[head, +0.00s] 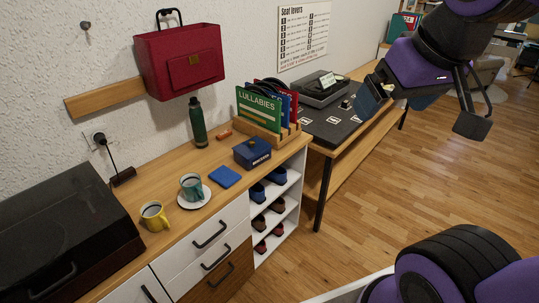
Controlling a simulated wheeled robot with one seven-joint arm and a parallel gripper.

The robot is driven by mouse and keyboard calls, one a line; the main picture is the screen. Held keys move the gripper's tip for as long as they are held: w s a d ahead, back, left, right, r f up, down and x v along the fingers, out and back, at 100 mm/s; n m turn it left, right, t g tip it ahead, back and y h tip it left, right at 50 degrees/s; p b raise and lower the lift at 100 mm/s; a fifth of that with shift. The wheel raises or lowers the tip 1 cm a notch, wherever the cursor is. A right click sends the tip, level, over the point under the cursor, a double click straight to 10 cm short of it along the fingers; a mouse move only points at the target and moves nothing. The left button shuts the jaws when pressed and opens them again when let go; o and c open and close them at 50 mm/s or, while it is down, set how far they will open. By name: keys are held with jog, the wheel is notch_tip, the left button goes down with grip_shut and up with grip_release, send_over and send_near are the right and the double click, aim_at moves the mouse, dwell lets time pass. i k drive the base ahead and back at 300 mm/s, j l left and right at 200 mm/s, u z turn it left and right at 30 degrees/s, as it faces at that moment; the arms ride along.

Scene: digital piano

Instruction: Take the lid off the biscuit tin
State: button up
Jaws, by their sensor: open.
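The biscuit tin appears to be the dark blue box (252,153) with a small label on its front and a small yellowish knob on top. It stands on the wooden cabinet top, in front of the record rack, with its lid seemingly on. My gripper (420,111) is at the upper right, well to the right of the tin and apart from it. Its two dark fingers are spread wide, with nothing seen between them.
A blue flat square (225,177) lies left of the tin. A record rack (268,132) stands close behind it, and a green bottle (198,124) farther left. A teal mug (191,186) and yellow mug (154,216) stand nearer. Floor (430,165) at right is clear.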

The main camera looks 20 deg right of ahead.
aim_at(255, 146)
jog(key=i+j+z, duration=0.1)
jog(key=i+j, duration=0.15)
jog(key=i, duration=0.2)
jog(key=i+j+z, duration=0.1)
jog(key=i+j, duration=0.15)
jog(key=i, duration=0.15)
